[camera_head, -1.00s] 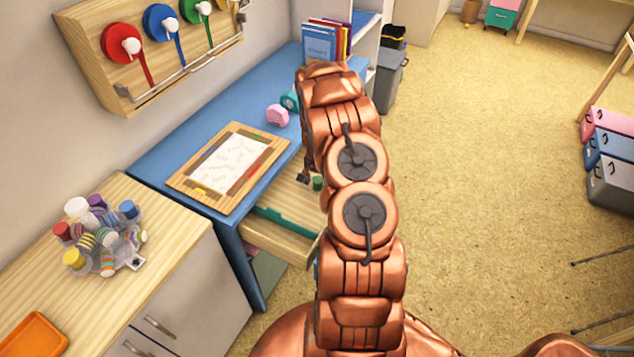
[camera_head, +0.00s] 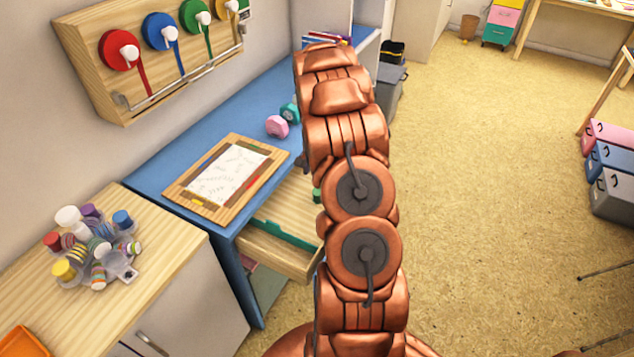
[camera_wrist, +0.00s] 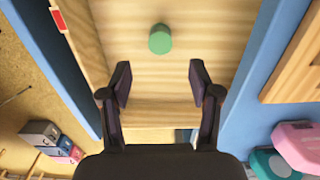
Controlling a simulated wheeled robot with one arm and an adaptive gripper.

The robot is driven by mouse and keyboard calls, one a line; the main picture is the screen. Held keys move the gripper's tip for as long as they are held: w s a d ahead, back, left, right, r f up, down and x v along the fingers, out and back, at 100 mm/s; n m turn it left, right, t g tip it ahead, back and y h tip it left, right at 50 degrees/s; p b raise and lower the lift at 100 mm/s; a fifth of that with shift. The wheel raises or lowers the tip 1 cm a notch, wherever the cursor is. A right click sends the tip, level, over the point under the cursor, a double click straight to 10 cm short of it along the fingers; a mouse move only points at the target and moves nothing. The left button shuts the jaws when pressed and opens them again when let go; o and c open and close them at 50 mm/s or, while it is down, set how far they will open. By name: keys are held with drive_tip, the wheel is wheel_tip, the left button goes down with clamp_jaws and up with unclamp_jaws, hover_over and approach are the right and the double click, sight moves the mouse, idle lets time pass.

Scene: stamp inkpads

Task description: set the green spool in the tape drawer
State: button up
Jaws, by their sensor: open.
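The tape drawer (camera_head: 278,251) is pulled out from under the blue desk. The green spool (camera_head: 317,195) is on its wooden floor, partly behind my arm in the head view. In the wrist view the green spool (camera_wrist: 160,39) stands clear beyond my fingertips, with bare drawer floor (camera_wrist: 205,35) around it. My gripper (camera_wrist: 160,82) is open and empty above the drawer, apart from the spool. In the head view my arm hides most of the gripper.
On the blue desk (camera_head: 228,110) are a framed paper board (camera_head: 222,180), a pink dispenser (camera_head: 277,126) and a teal dispenser (camera_head: 289,112). Coloured boxes (camera_head: 612,165) stand at right; the floor between is open.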

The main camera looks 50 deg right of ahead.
drive_tip(key=s+a+r+n, duration=0.35)
drive_tip(key=a+r, duration=0.45)
drive_tip(key=a, duration=0.3)
drive_tip(key=s+a+r+n, duration=0.3)
drive_tip(key=s+a+r, duration=0.1)
drive_tip(key=a+r, duration=0.6)
drive_tip(key=s+a+r+n+g, duration=0.1)
drive_tip(key=s+a+n, duration=0.3)
drive_tip(key=s+a, duration=0.4)
drive_tip(key=s+a+r+n, duration=0.1)
drive_tip(key=s+a+n, duration=0.3)
drive_tip(key=s+a, duration=0.4)
drive_tip(key=shift+s+r+g, duration=0.3)
drive_tip(key=shift+s+g, duration=0.1)
drive_tip(key=shift+s, duration=3.05)
